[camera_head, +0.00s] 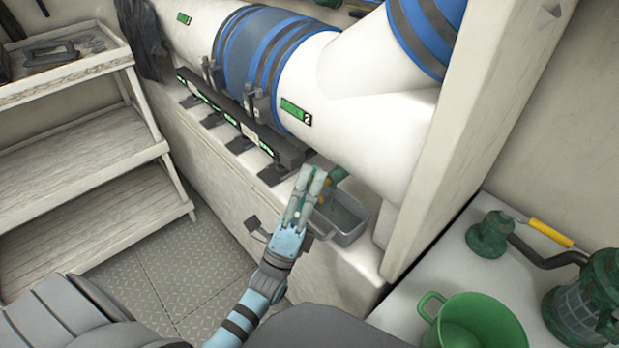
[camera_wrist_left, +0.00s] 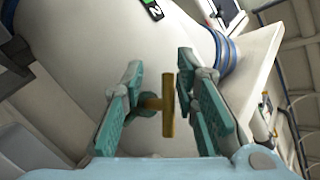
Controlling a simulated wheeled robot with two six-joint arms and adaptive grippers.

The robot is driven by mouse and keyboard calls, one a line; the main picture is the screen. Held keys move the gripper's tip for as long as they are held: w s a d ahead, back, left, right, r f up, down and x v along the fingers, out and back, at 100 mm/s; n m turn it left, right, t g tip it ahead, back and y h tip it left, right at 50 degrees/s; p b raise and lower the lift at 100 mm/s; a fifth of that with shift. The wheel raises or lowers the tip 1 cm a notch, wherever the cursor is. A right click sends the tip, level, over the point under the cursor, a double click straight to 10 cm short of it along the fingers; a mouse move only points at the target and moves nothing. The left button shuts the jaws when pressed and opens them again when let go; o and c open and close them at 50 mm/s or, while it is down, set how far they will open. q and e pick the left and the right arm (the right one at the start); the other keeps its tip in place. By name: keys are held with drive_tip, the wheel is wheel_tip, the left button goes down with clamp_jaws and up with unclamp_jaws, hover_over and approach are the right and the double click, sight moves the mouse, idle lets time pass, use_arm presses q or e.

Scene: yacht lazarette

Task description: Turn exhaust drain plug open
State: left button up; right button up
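The exhaust drain plug is a brass T-shaped handle (camera_wrist_left: 168,105) on a short stem under the white exhaust pipe (camera_wrist_left: 100,60). The pipe, marked 2, also shows in the head view (camera_head: 370,110). My left gripper (camera_head: 312,178) is below the pipe, at its drain. In the left wrist view my left gripper (camera_wrist_left: 165,108) is open, with one finger on each side of the handle and visible gaps between. The plug is mostly hidden by the fingers in the head view. My right gripper is not in view.
A grey metal tray (camera_head: 346,233) sits just below and right of my left gripper. A black rail with green labels (camera_head: 225,112) runs along the pipe's base. A white post (camera_head: 470,110) stands at right. A green bucket (camera_head: 478,325) and a lantern (camera_head: 590,300) stand lower right.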

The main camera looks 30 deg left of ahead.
use_arm(q)
drive_tip(key=shift+s+r, duration=0.1)
drive_tip(key=shift+s, duration=0.05)
drive_tip(key=v, duration=1.2)
